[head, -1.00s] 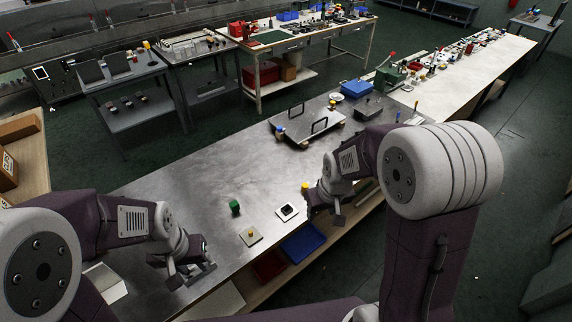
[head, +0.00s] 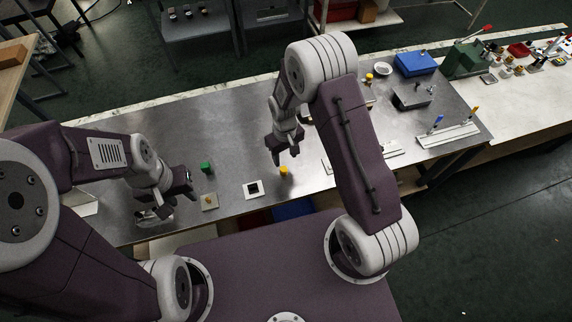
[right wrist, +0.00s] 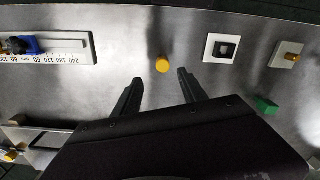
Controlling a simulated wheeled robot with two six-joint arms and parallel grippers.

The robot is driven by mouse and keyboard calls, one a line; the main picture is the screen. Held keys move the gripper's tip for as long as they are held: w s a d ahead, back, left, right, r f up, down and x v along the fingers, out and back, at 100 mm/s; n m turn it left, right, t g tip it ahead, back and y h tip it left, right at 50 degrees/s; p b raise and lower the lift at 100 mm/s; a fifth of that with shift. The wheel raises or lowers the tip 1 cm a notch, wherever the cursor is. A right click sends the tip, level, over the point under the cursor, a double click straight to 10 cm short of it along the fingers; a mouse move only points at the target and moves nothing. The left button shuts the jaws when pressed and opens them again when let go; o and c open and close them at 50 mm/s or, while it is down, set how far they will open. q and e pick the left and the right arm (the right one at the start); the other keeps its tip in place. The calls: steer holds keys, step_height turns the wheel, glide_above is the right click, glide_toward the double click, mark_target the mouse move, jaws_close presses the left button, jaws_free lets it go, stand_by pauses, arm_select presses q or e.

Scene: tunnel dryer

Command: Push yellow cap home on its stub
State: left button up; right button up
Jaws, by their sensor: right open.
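The yellow cap (head: 284,171) stands on the metal bench just in front of my right gripper (head: 284,156). In the right wrist view the cap (right wrist: 162,64) lies just beyond the open fingertips (right wrist: 158,77), roughly centred between them and apart from both. A short brass-coloured stub (right wrist: 291,57) rises from a small beige plate (head: 209,206), left of the cap in the head view. No cap is visible on it. My left gripper (head: 172,193) hangs over the bench left of that plate; its jaw opening is unclear.
A white plate with a black square (head: 253,189) lies between cap and stub. A green block (head: 207,167) stands behind the stub plate. A scale with a blue slider (right wrist: 28,45) lies on the bench. A blue box (head: 415,63) is at the back right.

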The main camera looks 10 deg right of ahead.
mark_target(284, 169)
steer(key=shift+s+a+f, duration=0.15)
steer(key=shift+a, duration=0.25)
steer(key=shift+s+a+f, duration=0.1)
steer(key=shift+s+a, duration=0.05)
steer(key=shift+a, duration=0.2)
steer(key=f, duration=0.1)
steer(key=d+f+p, duration=0.1)
steer(key=f, duration=0.1)
steer(key=shift+w+d+f, duration=0.2)
steer(key=shift+w+f, duration=0.05)
steer(key=f, duration=0.1)
steer(key=f+p, duration=0.1)
steer(key=f, duration=0.1)
steer(key=f+p, duration=0.1)
steer(key=shift+s+a+f, duration=0.2)
steer(key=shift+s+a, duration=0.05)
steer(key=shift+a, duration=0.1)
steer(key=shift+w+d+f, duration=0.15)
steer(key=shift+f, duration=0.1)
arm_select(q)
steer(key=r, duration=0.3)
steer(key=shift+s+a+r, duration=0.15)
steer(key=shift+a, duration=0.25)
arm_select(e)
steer(key=shift+r, duration=0.1)
jaws_close()
